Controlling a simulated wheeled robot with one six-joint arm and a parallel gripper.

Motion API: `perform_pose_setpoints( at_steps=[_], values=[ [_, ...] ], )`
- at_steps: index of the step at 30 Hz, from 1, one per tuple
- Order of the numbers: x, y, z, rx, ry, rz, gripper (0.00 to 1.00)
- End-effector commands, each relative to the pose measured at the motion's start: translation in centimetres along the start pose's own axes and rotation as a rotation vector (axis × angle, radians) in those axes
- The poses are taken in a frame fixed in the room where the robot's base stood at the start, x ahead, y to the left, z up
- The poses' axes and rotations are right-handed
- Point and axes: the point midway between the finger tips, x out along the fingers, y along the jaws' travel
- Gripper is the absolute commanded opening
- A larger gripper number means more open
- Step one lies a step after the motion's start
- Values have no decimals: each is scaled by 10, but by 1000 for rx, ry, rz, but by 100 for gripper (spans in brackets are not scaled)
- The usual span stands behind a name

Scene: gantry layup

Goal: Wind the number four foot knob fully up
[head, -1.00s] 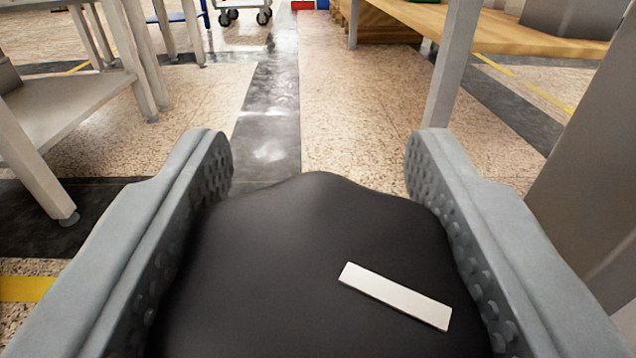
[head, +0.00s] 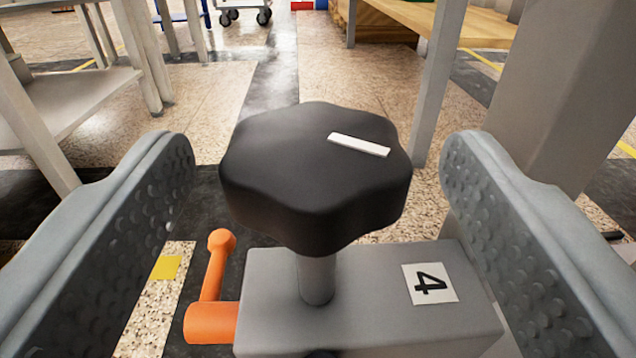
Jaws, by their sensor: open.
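The black lobed foot knob (head: 300,185) stands upright on a short grey stem (head: 316,279) in the middle of the head view. A white bar mark (head: 359,145) lies on its top, toward the right and tilted down to the right. Below it is a grey block (head: 365,318) with a white label (head: 430,284) reading 4, turned sideways. My gripper (head: 317,150) is open, with one dimpled finger on each side of the knob and a visible gap to both. The stem's lower end is in view where it meets the block.
An orange lever (head: 213,285) sticks up at the block's left side. A grey post (head: 555,110) rises close by on the right. A grey shelved table (head: 75,110) stands at left, a wooden-topped bench (head: 440,22) at back right.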

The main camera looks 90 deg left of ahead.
Motion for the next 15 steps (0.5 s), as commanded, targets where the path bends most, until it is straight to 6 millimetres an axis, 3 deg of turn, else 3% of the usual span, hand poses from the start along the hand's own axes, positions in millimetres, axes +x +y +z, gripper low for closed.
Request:
perform_pose_setpoints(
  at_steps=[15],
  values=[
    [-101, 0, 1, -1, -1, 2, 71]
  ],
)
